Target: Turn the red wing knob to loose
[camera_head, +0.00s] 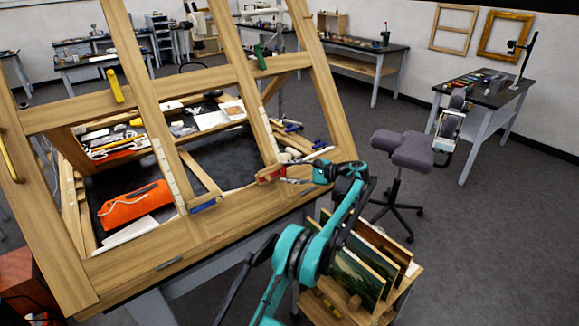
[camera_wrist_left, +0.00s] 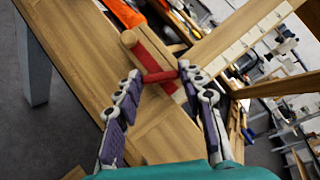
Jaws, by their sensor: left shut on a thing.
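The red wing knob (camera_wrist_left: 160,76) is a short red bar at the end of a red block with a wooden end, against the wooden easel frame. In the left wrist view my left gripper (camera_wrist_left: 161,72) has its purple-padded fingers on either side of the knob, shut on its ends. In the head view the red clamp (camera_head: 268,174) sits on the lower right of the wooden frame (camera_head: 235,213). My left gripper (camera_head: 287,180) reaches it from the right, and the fingers partly hide the knob. The knob's turn angle is hard to read.
A similar blue clamp (camera_head: 204,206) sits on the lower rail to the left. An orange pouch (camera_head: 135,206) lies on the dark table behind the frame. A rack of paintings (camera_head: 365,268) stands below my arm, and a grey stool (camera_head: 404,150) stands at the right.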

